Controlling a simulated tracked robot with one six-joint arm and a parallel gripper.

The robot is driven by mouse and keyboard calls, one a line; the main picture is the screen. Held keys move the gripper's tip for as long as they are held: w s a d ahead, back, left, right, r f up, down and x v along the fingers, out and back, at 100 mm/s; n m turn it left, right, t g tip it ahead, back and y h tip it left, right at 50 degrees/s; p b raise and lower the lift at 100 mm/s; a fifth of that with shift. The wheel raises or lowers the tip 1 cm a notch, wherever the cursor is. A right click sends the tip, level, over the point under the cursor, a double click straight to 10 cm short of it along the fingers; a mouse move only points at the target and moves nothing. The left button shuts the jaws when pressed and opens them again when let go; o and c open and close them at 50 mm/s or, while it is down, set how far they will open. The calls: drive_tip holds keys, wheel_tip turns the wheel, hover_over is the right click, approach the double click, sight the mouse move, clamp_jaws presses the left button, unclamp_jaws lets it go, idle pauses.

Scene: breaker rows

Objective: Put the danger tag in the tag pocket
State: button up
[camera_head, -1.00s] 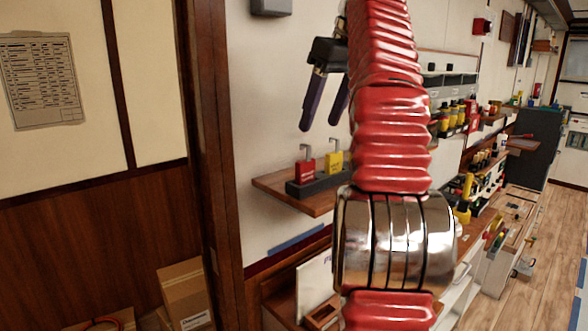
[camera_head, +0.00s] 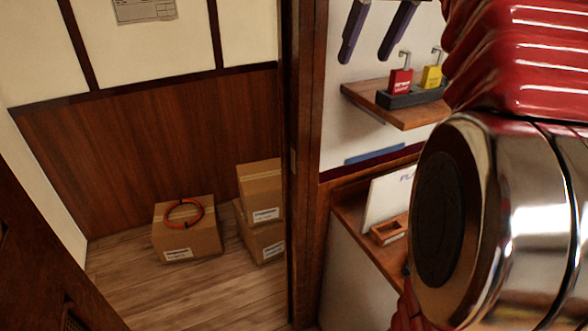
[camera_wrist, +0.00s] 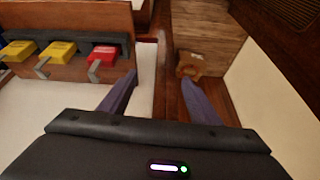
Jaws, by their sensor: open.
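My gripper (camera_head: 368,54) shows at the top of the head view, its two purple fingers apart and pointing down with nothing between them. It is in front of the wall, up and left of the padlock shelf. In the wrist view the open fingers (camera_wrist: 160,82) have a gap over a dark wooden strip, with the padlocks to their left. I cannot make out a danger tag or a tag pocket in either view. My red and chrome arm hides much of the right side of the head view.
A red padlock (camera_head: 400,82) and a yellow padlock (camera_head: 432,77) stand in a black rack on a wooden shelf (camera_head: 362,92). Below are a white board (camera_head: 388,197) and a small wooden tray (camera_head: 390,230). Cardboard boxes (camera_head: 187,232) lie beyond the brown door post (camera_head: 303,150).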

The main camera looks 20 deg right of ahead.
drive_tip(key=s+a+f, duration=0.4)
drive_tip(key=a+f, duration=0.3)
drive_tip(key=f, duration=0.3)
drive_tip(key=s+a+f, duration=0.5)
drive_tip(key=a+f, duration=0.1)
drive_tip(key=f, duration=0.5)
drive_tip(key=s+a+f, duration=0.5)
drive_tip(key=a+f, duration=0.2)
drive_tip(key=f, duration=0.3)
drive_tip(key=shift+s+a+f+t, duration=0.15)
drive_tip(key=shift+s+a+t, duration=0.15)
drive_tip(key=shift+t, duration=0.1)
drive_tip(key=shift+c, duration=0.6)
